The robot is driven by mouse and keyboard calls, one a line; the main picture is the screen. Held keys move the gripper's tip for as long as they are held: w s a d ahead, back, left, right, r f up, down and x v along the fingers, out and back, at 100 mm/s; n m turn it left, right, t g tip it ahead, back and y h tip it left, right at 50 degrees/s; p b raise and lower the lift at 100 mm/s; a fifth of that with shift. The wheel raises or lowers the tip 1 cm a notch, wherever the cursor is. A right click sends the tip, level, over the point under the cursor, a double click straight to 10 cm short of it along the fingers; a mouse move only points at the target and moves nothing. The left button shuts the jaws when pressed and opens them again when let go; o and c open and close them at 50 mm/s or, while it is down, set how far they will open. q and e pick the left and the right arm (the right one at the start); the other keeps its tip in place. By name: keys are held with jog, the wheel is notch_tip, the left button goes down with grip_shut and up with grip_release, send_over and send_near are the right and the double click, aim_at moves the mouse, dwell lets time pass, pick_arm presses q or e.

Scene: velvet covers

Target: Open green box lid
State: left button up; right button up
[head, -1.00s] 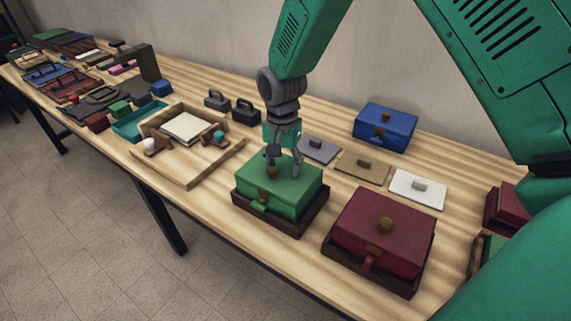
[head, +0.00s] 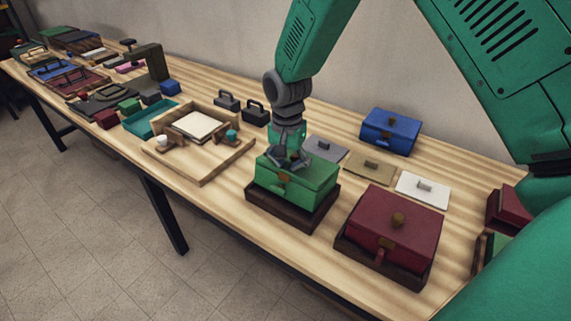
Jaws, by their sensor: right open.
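The green box (head: 296,192) stands in a dark brown tray-like base (head: 285,212) near the front of the table. Its lid looks shut, with a small brass clasp on the front. My right gripper (head: 288,158) is at the lid's top, toward its back left, with its fingers open and spread. The fingers cover the place of the lid's knob, so I cannot tell whether they touch it. My left gripper is not in view.
A dark red box (head: 393,232) stands close on the right. Grey, tan and white flat covers (head: 423,190) and a blue box (head: 390,131) lie behind. A wooden tray (head: 200,165) is on the left. Bare tabletop shows between them.

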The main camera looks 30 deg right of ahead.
jog(key=shift+a+r, duration=0.15)
jog(key=shift+r, duration=0.1)
jog(key=shift+d, duration=0.25)
jog(key=shift+r, duration=0.1)
notch_tip(320, 180, up, 4)
jog(key=p, duration=0.4)
jog(key=shift+r+p, duration=0.25)
jog(key=shift+p, duration=0.05)
notch_tip(320, 180, up, 11)
jog(key=p, duration=0.8)
dwell(0.4)
jog(key=shift+r, duration=0.1)
